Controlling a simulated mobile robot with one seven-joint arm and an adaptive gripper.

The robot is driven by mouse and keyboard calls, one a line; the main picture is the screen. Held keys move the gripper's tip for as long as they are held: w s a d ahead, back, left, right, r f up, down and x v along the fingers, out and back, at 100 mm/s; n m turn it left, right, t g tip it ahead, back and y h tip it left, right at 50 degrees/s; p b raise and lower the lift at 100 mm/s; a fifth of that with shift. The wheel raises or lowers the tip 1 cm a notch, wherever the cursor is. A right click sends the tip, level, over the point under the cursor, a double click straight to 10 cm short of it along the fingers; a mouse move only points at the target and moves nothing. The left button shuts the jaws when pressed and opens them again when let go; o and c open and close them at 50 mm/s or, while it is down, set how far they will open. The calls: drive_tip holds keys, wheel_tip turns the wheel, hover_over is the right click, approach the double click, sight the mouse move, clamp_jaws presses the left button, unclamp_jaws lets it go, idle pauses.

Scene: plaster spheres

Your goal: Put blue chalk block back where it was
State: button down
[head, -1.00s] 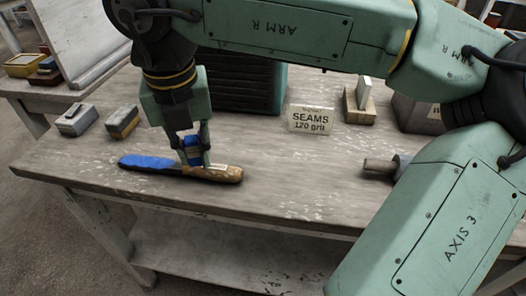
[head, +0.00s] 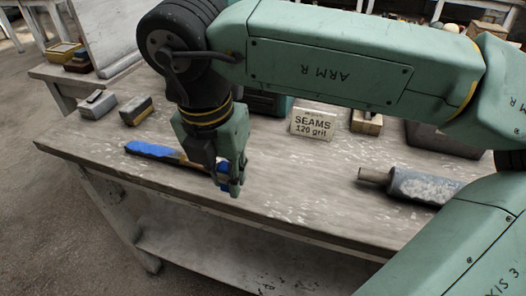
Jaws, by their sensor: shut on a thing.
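My gripper (head: 233,186) is near the front edge of the workbench, shut on the blue chalk block (head: 222,165). Only a small part of the block shows between the fingers. A long tool with a blue end (head: 152,150) lies on the bench to the left of and behind my gripper. My gripper hides its wooden end. I cannot tell how high the block is above the bench top.
On the workbench (head: 290,190) are two small blocks (head: 98,105) (head: 136,110) at left and a "SEAMS 120 grit" card (head: 312,123) behind. A grey cylinder tool (head: 420,186) lies at right. The bench between gripper and cylinder is clear.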

drive_tip(key=p, duration=0.5)
hover_over(267, 151)
drive_tip(key=s, duration=0.1)
drive_tip(key=shift+a+f, duration=0.25)
drive_tip(key=shift+f, duration=0.4)
drive_tip(key=f, duration=0.1)
drive_tip(key=f+p, duration=0.1)
drive_tip(key=f, duration=0.1)
drive_tip(key=shift+w+d, duration=0.15)
drive_tip(key=shift+w, duration=0.05)
drive_tip(key=shift+f, duration=0.35)
drive_tip(key=shift+f+b, duration=0.25)
drive_tip(key=shift+b, duration=0.15)
drive_tip(key=c, duration=1.5)
unclamp_jaws()
drive_tip(key=shift+r, duration=0.1)
drive_tip(key=r, duration=0.4)
drive_tip(key=s+r, duration=0.1)
drive_tip(key=r, duration=0.3)
drive_tip(key=r+b, duration=0.1)
drive_tip(key=r, duration=0.3)
drive_tip(key=shift+s+a+r, duration=0.1)
drive_tip(key=shift+s+a, duration=0.25)
